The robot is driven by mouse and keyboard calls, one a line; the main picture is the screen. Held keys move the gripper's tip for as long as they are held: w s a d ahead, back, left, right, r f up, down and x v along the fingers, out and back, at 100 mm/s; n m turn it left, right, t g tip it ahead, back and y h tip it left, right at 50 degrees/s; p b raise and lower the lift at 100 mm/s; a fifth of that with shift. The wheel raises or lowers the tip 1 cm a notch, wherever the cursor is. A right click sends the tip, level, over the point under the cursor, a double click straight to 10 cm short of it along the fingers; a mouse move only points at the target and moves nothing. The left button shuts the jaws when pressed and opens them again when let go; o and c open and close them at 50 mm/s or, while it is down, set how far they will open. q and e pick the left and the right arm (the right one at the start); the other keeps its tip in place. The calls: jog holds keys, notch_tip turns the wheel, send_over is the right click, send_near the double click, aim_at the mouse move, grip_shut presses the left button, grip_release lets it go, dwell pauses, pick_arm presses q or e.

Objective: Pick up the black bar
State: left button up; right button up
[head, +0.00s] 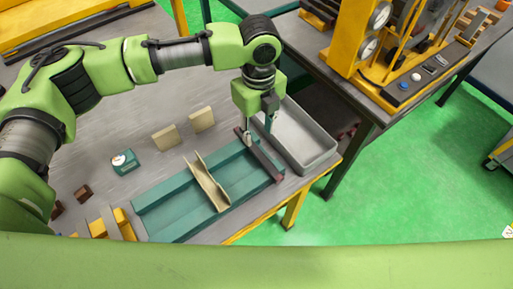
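The black bar (264,161) is a long, dark, slightly reddish strip lying slantwise across the right end of a teal tray-like fixture (165,207). My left gripper (257,127) points down above the bar's far end. Its fingers straddle or sit close beside the bar, with a light-coloured finger on the left and a teal one on the right. A gap shows between the fingers; I cannot tell whether they touch the bar. My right gripper does not show.
A grey bin (318,161) stands just right of the bar. A tan angled piece (207,183) lies across the fixture. Two beige blocks (166,138) and a small teal box (125,162) are behind it. A yellow machine (352,40) stands on another table at the right.

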aim_at(257, 150)
pick_arm(q)
notch_tip(257, 150, down, 3)
jog(key=shift+w+a+r, duration=0.1)
jog(key=shift+w+a, duration=0.05)
jog(key=shift+w+f, duration=0.1)
jog(key=shift+f, duration=0.3)
notch_tip(257, 150, down, 2)
jog(key=shift+f+p, duration=0.15)
jog(key=shift+p, duration=1)
notch_tip(257, 150, down, 2)
jog(key=shift+f, duration=0.15)
jog(key=shift+a+f, duration=0.1)
jog(key=shift+f, duration=0.3)
grip_shut()
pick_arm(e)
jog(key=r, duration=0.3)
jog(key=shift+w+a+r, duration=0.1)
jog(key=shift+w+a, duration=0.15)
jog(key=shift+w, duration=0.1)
